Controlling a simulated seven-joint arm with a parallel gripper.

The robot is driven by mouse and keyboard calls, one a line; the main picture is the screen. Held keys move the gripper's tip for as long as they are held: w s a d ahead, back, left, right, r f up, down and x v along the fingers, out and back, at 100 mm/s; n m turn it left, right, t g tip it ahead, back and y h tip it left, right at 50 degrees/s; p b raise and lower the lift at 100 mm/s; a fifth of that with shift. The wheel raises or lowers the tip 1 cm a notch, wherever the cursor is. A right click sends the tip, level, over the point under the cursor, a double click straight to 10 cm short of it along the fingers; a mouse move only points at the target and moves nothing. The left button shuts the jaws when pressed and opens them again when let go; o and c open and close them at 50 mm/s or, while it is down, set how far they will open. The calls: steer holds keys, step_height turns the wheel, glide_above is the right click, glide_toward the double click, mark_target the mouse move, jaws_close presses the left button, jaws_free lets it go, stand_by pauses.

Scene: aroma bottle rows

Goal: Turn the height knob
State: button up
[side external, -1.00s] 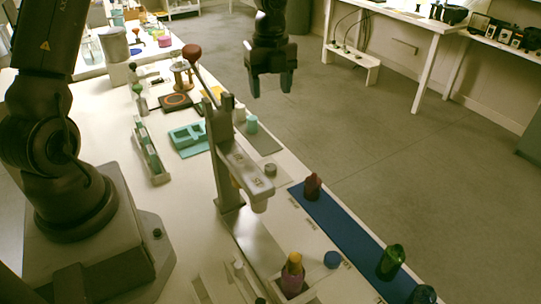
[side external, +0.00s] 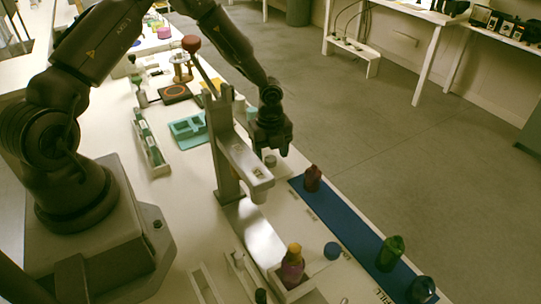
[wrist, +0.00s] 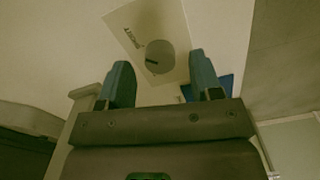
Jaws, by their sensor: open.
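The height knob (wrist: 160,57) is a small grey round knob with a dark mark on its top. It sits on a pale plate (wrist: 128,22) with dark lettering that I cannot read clearly. In the wrist view it shows just beyond and between the two fingertips of my gripper (wrist: 162,75), apart from both. In the side view the knob (side external: 270,160) is low beside the press, and my gripper (side external: 270,148) hangs pointing down just above it. My gripper is open and empty.
The grey press (side external: 225,150) with its red-ball lever (side external: 191,43) stands close left of my gripper. A blue mat (side external: 340,222) with a dark red bottle (side external: 312,178) and green bottles (side external: 390,253) lies to the right. A teal tray (side external: 188,128) is at left.

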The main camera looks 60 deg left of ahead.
steer(key=shift+f, duration=0.8)
steer(key=c, duration=0.9)
